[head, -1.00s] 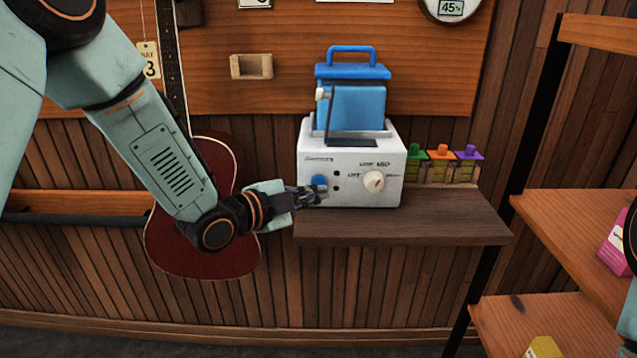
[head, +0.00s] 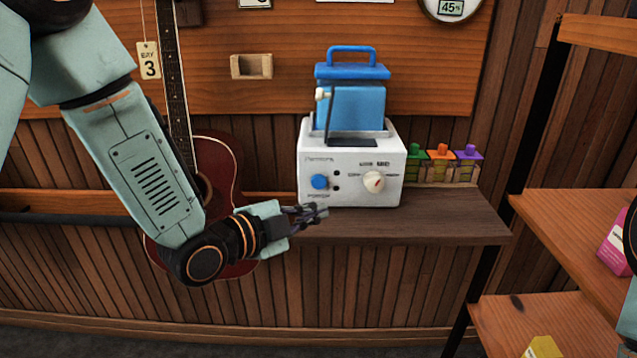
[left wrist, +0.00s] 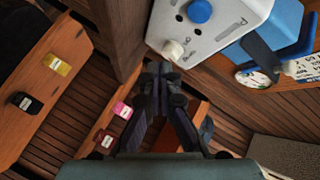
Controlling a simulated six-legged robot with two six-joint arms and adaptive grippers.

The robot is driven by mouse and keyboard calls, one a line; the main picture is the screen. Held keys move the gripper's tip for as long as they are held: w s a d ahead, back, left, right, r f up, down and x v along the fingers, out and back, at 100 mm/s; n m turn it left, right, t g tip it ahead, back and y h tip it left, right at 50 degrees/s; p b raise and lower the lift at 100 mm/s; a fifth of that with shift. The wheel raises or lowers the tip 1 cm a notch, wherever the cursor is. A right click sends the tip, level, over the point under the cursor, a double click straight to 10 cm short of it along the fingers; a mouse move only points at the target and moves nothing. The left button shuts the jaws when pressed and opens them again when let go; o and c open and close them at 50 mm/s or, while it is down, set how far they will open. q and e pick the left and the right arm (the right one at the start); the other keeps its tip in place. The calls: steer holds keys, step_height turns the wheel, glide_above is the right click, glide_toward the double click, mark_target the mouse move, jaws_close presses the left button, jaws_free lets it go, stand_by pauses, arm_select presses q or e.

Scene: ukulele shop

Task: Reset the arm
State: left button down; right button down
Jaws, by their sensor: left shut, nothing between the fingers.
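My left gripper (head: 318,212) is shut and empty. In the head view it is in front of the left front edge of the dark shelf, below and left of the white machine (head: 312,150). It is apart from the machine's blue button (head: 319,182). The machine has a cream knob (head: 373,182) and a blue handled container (head: 357,100) on top. In the left wrist view my left gripper (left wrist: 160,75) has its fingers together, and the machine (left wrist: 215,20) shows at the top with its blue button. My right gripper is not in view; only a sliver of my right arm shows at the right edge.
The dark wall shelf (head: 450,220) carries the machine and small green, orange and purple topped items (head: 440,157). A red guitar (head: 222,165) hangs behind my left arm. Wooden shelves (head: 570,230) stand at the right with a pink box (head: 615,243). Space in front is free.

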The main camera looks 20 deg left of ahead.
arm_select(q)
steer(key=a+f+n+y, duration=0.1)
steer(key=f+n, duration=0.1)
steer(key=s+f+n+g+y, duration=0.1)
steer(key=f+n, duration=0.1)
steer(key=n, duration=0.1)
steer(key=s+a+f+n+g, duration=0.1)
steer(key=f+n, duration=0.1)
steer(key=n, duration=0.1)
steer(key=shift+a+f+y, duration=0.2)
steer(key=shift+a+y, duration=0.1)
steer(key=shift+y, duration=0.1)
steer(key=s+a+f+n+g+y, duration=0.25)
steer(key=s+f+n+g, duration=0.35)
steer(key=s+f, duration=0.55)
steer(key=s+f+n+g+y, duration=0.1)
steer(key=s+f+n+g, duration=0.1)
steer(key=s+f, duration=0.4)
steer(key=s+a+f+n+g+y, duration=0.1)
steer(key=s+f+g, duration=0.2)
steer(key=s, duration=1.1)
step_height(320, 180, down, 4)
steer(key=shift+s+a+r+n, duration=0.15)
steer(key=shift+a+n, duration=0.1)
steer(key=shift+n, duration=0.15)
